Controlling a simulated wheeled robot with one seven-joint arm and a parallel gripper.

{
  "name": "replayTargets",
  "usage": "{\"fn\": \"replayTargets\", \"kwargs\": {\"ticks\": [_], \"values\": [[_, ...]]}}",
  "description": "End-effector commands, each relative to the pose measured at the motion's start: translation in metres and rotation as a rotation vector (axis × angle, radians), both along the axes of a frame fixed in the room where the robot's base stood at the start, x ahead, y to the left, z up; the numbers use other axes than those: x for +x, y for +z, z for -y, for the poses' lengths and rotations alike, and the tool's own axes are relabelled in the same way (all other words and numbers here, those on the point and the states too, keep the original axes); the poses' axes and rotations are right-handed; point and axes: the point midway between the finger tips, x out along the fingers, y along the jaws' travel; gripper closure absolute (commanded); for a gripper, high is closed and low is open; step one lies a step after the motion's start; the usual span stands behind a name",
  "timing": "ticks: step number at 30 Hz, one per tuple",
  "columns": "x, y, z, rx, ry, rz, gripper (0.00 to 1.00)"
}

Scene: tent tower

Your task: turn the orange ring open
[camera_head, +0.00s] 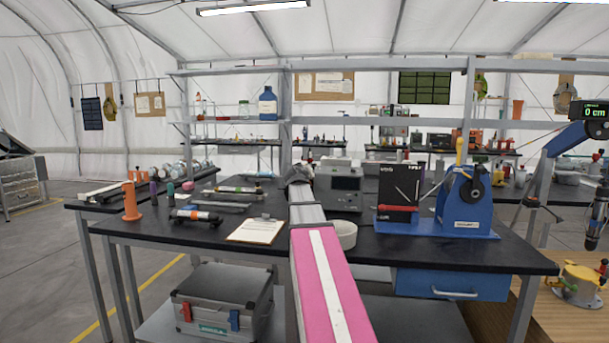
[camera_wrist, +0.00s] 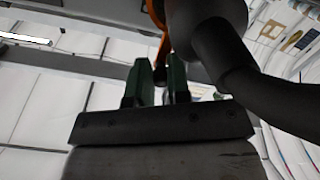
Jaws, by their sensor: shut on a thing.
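In the wrist view my gripper (camera_wrist: 160,82) shows two green-padded fingers close together. They are shut on a narrow dark piece at the lower end of the orange ring (camera_wrist: 163,48). Only a thin, curved strip of the orange ring shows, above and between the fingers. The rest is hidden behind a large dark rounded body (camera_wrist: 205,22) beside it. In the head view my pink and grey arm reaches forward over the black table, and its far end is small and dark. I cannot make out the fingers or the orange ring there.
A thick black curved pipe (camera_wrist: 270,90) fills the right of the wrist view, close to my gripper. In the head view, a grey instrument box (camera_head: 339,186) and a blue device (camera_head: 464,204) stand right of my arm. A clipboard (camera_head: 256,231) lies left of it.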

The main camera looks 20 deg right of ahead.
Motion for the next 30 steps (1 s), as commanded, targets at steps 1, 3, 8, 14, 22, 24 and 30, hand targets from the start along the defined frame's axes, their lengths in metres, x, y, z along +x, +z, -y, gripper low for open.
{"fn": "replayTargets", "kwargs": {"ticks": [1, 3, 8, 14, 22, 24, 30], "values": [[-0.001, -0.002, 0.0, 0.002, -0.003, -0.003, 1.0], [-0.001, -0.001, 0.0, 0.001, -0.002, -0.004, 0.6], [-0.001, -0.001, 0.0, 0.0, -0.001, -0.002, 0.59], [-0.002, 0.0, -0.001, 0.0, 0.0, -0.001, 0.59], [-0.026, 0.001, -0.016, 0.0, 0.0, -0.001, 0.59], [-0.036, 0.002, -0.023, 0.0, 0.0, -0.001, 0.59], [-0.068, 0.006, -0.044, -0.001, 0.0, -0.001, 0.59]]}}
